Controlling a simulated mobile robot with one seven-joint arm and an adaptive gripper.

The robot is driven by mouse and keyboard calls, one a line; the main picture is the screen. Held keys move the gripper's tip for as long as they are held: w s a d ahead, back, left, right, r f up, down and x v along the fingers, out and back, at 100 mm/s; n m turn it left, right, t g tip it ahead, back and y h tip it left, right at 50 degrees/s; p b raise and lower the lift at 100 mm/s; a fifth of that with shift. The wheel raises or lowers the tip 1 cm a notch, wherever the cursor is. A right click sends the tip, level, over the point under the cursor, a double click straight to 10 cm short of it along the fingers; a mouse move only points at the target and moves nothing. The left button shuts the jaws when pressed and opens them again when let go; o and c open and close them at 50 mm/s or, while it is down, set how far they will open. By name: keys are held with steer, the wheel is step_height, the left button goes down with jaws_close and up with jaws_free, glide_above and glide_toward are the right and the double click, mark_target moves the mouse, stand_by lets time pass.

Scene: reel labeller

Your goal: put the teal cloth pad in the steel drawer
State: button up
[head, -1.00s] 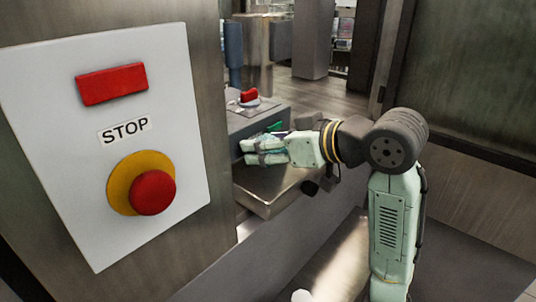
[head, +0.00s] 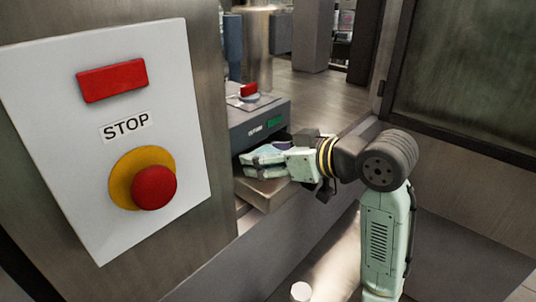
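The steel drawer (head: 264,193) juts out below the front of a grey machine (head: 246,128), left of centre in the head view. My pale green gripper (head: 247,161) is low over the drawer, with its fingers pointing left toward the machine front. It hides much of the drawer's top and inside. I cannot make out the teal cloth pad apart from the gripper's similar colours. The fingers are small and seen from the side, so I cannot tell whether they hold anything.
A panel (head: 65,174) with a red STOP button (head: 154,188) stands close at left. A red button (head: 249,90) sits on the machine's top. The steel counter (head: 325,98) behind the machine is mostly clear. A dark framed window (head: 465,75) is at right.

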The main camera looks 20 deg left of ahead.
steer(key=shift+o, duration=0.5)
steer(key=shift+r, duration=0.15)
steer(key=shift+d+r, duration=0.15)
steer(key=shift+d, duration=0.05)
steer(key=b+v, duration=0.2)
steer(key=v, duration=0.9)
steer(key=shift+s+d, duration=0.15)
steer(key=shift+d, duration=0.1)
steer(key=shift+d, duration=0.1)
